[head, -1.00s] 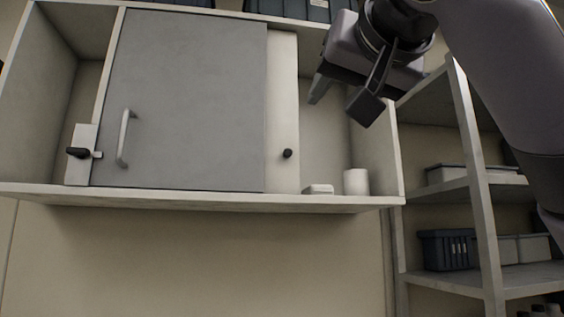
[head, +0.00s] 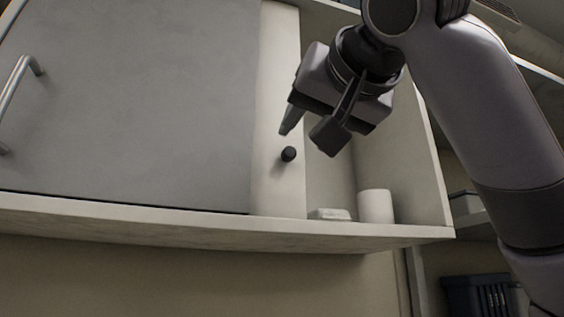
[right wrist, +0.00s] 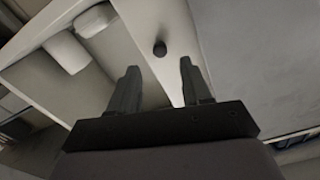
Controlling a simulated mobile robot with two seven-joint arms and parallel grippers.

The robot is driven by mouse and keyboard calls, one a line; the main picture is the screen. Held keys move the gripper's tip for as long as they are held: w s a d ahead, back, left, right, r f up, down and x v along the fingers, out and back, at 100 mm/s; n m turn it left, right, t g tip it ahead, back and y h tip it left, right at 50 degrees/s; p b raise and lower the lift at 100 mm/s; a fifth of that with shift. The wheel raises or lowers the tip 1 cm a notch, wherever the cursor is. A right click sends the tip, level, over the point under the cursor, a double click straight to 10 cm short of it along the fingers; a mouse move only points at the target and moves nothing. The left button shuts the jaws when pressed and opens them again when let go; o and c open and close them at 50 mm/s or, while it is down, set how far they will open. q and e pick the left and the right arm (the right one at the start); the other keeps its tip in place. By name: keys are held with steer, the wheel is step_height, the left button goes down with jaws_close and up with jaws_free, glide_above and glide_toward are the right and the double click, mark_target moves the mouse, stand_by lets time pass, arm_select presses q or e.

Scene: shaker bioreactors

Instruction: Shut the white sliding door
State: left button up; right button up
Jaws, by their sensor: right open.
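The white sliding door (head: 277,182) shows as a narrow upright strip beside the grey door (head: 130,105), which has a metal handle (head: 20,82) at its left. A dark round knob (head: 289,154) sits on the white door. To the right of the white door the cabinet is open. My right gripper (head: 308,134) is open and empty, just above and to the right of the knob in the head view. In the right wrist view the knob (right wrist: 159,48) appears beyond and between the two fingertips (right wrist: 160,68), apart from them. My left gripper is not in view.
In the open part of the cabinet stand a white cylinder (head: 376,206) and a small white block (head: 330,214) on the cabinet's bottom board (head: 200,228). A shelf with a dark crate (head: 478,294) stands at the right.

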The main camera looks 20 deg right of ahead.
mark_target(292, 151)
steer(key=shift+w+a+p, duration=0.1)
steer(key=shift+w+p, duration=1.25)
steer(key=shift+w, duration=2)
jaws_close()
